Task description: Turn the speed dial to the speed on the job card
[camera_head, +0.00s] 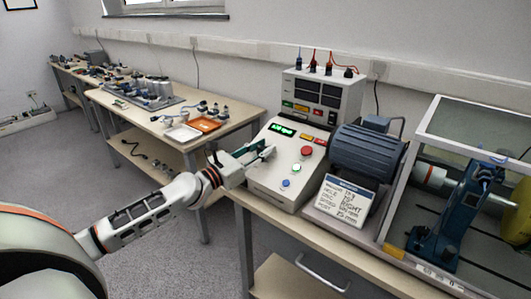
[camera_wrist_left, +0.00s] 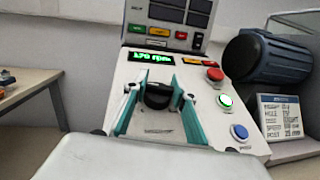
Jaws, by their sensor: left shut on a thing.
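The speed dial (camera_wrist_left: 157,95) is a black knob on the sloped white front of the control box (camera_head: 277,183). My left gripper (camera_head: 262,152) is at the panel, and its teal fingers are shut on the dial from both sides in the left wrist view (camera_wrist_left: 157,90). In the head view the gripper hides the dial. The green display (camera_head: 282,130) above the dial shows a value in rpm, which looks like 120 or 170 in the left wrist view (camera_wrist_left: 151,58). The job card (camera_head: 345,195) leans below the motor; its speed figure is too blurred to read. My right gripper is not in view.
A red button (camera_head: 307,150), a lit green button (camera_head: 296,168) and a blue button (camera_head: 286,183) lie right of the dial. A blue-grey motor (camera_head: 366,153) and a clear-sided enclosure (camera_head: 470,125) stand further right. Another bench with trays (camera_head: 205,124) is at the left.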

